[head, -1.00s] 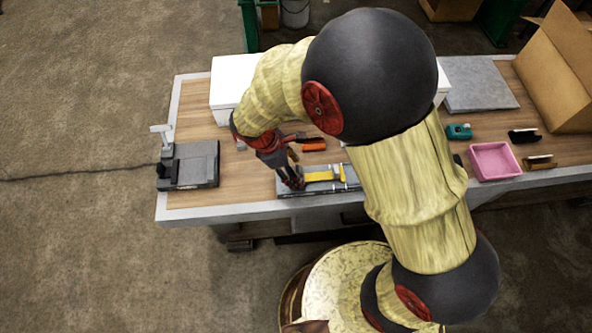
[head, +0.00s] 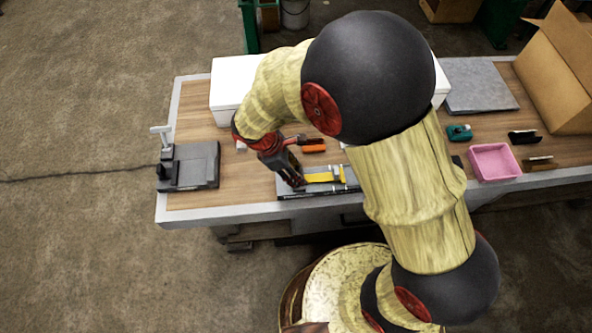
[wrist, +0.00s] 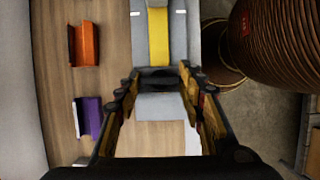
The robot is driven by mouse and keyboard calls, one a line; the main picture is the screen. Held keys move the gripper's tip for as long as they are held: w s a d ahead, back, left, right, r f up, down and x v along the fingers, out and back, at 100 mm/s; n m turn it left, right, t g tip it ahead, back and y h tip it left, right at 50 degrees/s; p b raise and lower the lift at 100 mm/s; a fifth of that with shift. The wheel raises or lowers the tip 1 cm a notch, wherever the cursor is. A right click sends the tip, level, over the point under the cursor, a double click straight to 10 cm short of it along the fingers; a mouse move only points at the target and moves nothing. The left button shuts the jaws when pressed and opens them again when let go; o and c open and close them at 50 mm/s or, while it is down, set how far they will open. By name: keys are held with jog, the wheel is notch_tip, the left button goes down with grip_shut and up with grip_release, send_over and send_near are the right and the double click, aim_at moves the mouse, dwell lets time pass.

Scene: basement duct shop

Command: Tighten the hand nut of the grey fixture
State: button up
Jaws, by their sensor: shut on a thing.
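The grey fixture (head: 318,188) lies on the workbench near its front edge, with a yellow bar (head: 325,177) along its top. It also shows at the top of the wrist view (wrist: 181,40). A dark round part, which looks like the hand nut (wrist: 158,79), sits at the near end of the yellow bar. My gripper (wrist: 157,82) has its fingertips on either side of this part and is shut on it. In the head view my gripper (head: 298,184) is at the fixture's left end and hides the nut.
A dark grey device with an upright lever (head: 190,165) stands at the bench's left. An orange piece (wrist: 84,44) and a purple piece (wrist: 88,118) lie beside the fixture. A pink bin (head: 494,162) and an open cardboard box (head: 560,70) are to the right. A white box (head: 228,85) is behind.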

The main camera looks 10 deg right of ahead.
jog(key=shift+c, duration=1)
jog(key=m+g+p, duration=0.1)
jog(key=m+p, duration=0.1)
jog(key=m, duration=0.1)
jog(key=shift+w+r+m+p, duration=0.1)
jog(key=shift+m+p, duration=0.2)
jog(key=shift+p, duration=0.05)
jog(key=m+g+p, duration=0.1)
jog(key=m, duration=0.1)
jog(key=m+g+y+p, duration=0.1)
jog(key=m+p, duration=0.1)
jog(key=m, duration=0.1)
jog(key=shift+w+d+y, duration=0.1)
jog(key=shift+w+y, duration=0.05)
jog(key=shift+y, duration=0.15)
jog(key=m+g+y+p, duration=0.1)
jog(key=m, duration=0.4)
jog(key=shift+d+p, duration=0.15)
jog(key=shift+p, duration=0.15)
jog(key=shift+w+m+y+p, duration=0.1)
jog(key=shift+m+y+p, duration=0.8)
jog(key=shift+m, duration=1.2)
jog(key=o, duration=1.2)
